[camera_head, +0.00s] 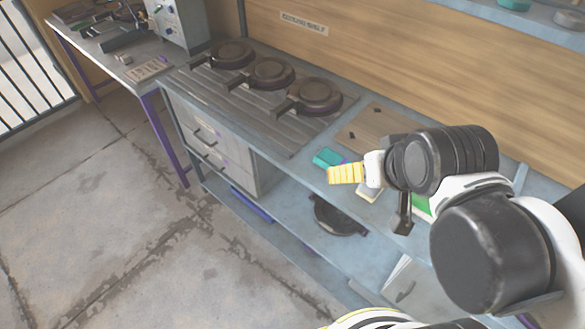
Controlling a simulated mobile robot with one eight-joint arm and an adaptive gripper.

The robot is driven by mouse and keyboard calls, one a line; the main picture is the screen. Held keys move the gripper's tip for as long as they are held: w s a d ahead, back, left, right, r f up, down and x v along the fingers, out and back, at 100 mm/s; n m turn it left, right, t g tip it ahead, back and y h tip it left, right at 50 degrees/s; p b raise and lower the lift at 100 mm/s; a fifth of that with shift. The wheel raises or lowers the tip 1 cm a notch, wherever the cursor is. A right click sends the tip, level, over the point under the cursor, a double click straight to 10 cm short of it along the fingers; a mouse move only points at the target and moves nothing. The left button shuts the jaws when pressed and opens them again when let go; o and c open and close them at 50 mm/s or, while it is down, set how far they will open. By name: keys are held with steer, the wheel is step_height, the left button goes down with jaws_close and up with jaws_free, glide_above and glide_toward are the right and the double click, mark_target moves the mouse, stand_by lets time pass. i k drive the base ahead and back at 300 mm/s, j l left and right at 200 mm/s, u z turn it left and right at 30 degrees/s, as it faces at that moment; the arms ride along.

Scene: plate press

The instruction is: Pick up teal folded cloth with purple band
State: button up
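The teal folded cloth (327,157) lies on the bench top near its front edge, right of the hot-plate area. A bit of its purple band shows at its right end, beside my gripper. My gripper (345,174), with yellow ribbed fingers, is just in front of the cloth in the picture and covers part of it. I cannot tell whether it touches the cloth. Its fingers overlap in this view, so their opening is hidden.
Several round dark plate presses (271,72) stand on the bench to the left. A brown board (368,132) lies behind the cloth. A green item (422,206) is partly hidden by my arm. A black round pan (340,216) sits on the lower shelf. Floor at left is clear.

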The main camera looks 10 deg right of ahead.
mark_target(327, 158)
steer(key=j+z, duration=0.4)
steer(key=k+j+z, duration=0.1)
steer(key=j+z, duration=0.25)
steer(key=k+j+z, duration=0.1)
steer(key=j+z, duration=0.3)
steer(key=k+j+z, duration=0.2)
steer(key=j+z, duration=0.15)
steer(key=k+j+z, duration=0.2)
steer(key=j+z, duration=0.2)
steer(key=k+j+z, duration=0.35)
steer(key=k+z, duration=0.15)
steer(key=z, duration=0.25)
